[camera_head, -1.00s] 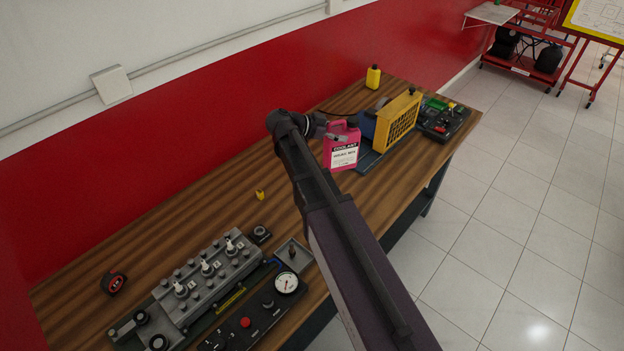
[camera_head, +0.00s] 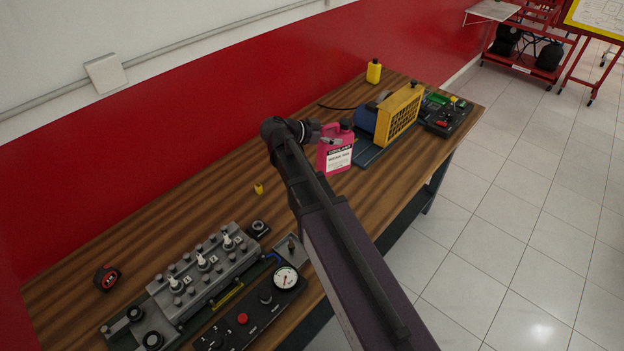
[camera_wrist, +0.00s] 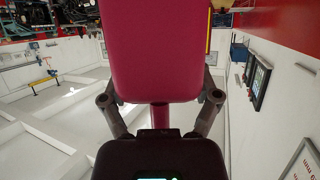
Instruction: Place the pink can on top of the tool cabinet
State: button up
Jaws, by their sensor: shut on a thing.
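The pink can (camera_head: 337,158) is a coolant jug with a white label and a dark cap. In the head view it is over the wooden bench beside the yellow-fronted unit. My gripper (camera_head: 331,134) is shut on it near its top. In the wrist view the pink can (camera_wrist: 153,55) fills the upper middle, with the gripper's fingers (camera_wrist: 160,97) on both sides of it. I cannot tell whether the can touches the bench. No tool cabinet can be made out in these views.
The wooden bench (camera_head: 215,198) holds a grey valve block (camera_head: 205,270), a gauge panel (camera_head: 262,310), a tape measure (camera_head: 106,277), a yellow-fronted unit (camera_head: 398,118) and a yellow bottle (camera_head: 374,72). A red cart (camera_head: 525,60) stands at the far right. The tiled floor (camera_head: 510,220) at right is clear.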

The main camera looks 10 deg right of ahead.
aim_at(320, 167)
jog(key=s+a+f+n+t+b, duration=0.1)
jog(key=a+f+b, duration=0.1)
jog(key=f+b, duration=0.1)
jog(key=a+f+n+t+y+b, duration=0.1)
jog(key=f+b, duration=0.2)
jog(key=s+a+f+n+t+b, duration=0.1)
jog(key=a+f+t+b, duration=0.1)
jog(key=f+b, duration=0.1)
jog(key=shift+s+a+f+n+y, duration=0.3)
jog(key=shift+s+f+n, duration=0.05)
jog(key=shift+f+n, duration=0.1)
jog(key=shift+s+a+f+n+t+b, duration=0.15)
jog(key=shift+a+f+n+t+b, duration=0.1)
jog(key=shift+a+f+t+b, duration=0.3)
jog(key=w+f+b, duration=0.1)
jog(key=w, duration=1.3)
jog(key=shift+w+f+b, duration=0.25)
jog(key=shift+w+b, duration=0.1)
jog(key=shift+d, duration=0.1)
jog(key=shift+w+f+b, duration=0.35)
jog(key=shift+f+b, duration=0.55)
jog(key=shift+f, duration=0.05)
jog(key=shift+w+f+b, duration=0.3)
jog(key=shift+f+b, duration=0.6)
